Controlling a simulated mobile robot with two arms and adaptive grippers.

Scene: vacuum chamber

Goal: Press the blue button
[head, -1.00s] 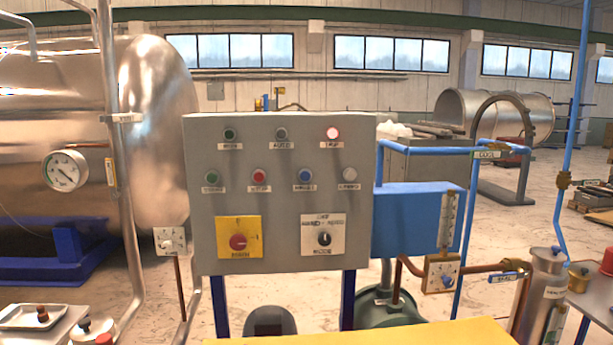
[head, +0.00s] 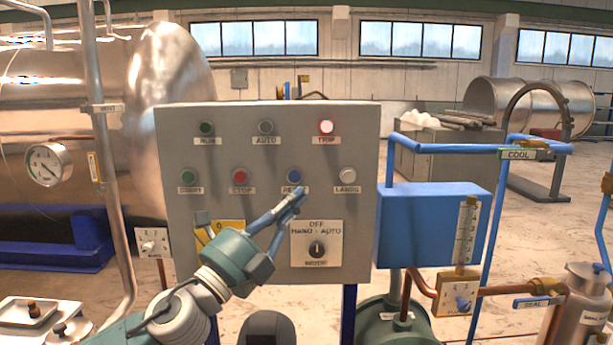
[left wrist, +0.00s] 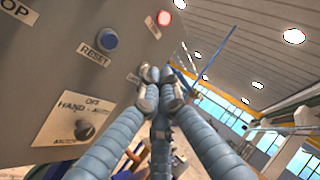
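The blue button (head: 293,176) is on the grey control panel (head: 350,125), in the middle row between a red button and a pale one. In the left wrist view the blue button (left wrist: 107,40) shows clear and uncovered above a RESET label. My left gripper (head: 297,195) reaches up from below in front of the panel, with its fingertips together just under the blue button. In the left wrist view the closed fingertips (left wrist: 152,76) lie to the right of the button, apart from it. Nothing is held. My right gripper is not in view.
A red button (head: 240,176), a green button (head: 187,175) and a pale button (head: 347,175) share the row. A lit red lamp (head: 326,127) is above. A mode knob (head: 316,249) is below. My arm partly hides a yellow plate (head: 234,226). Blue pipes stand at right.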

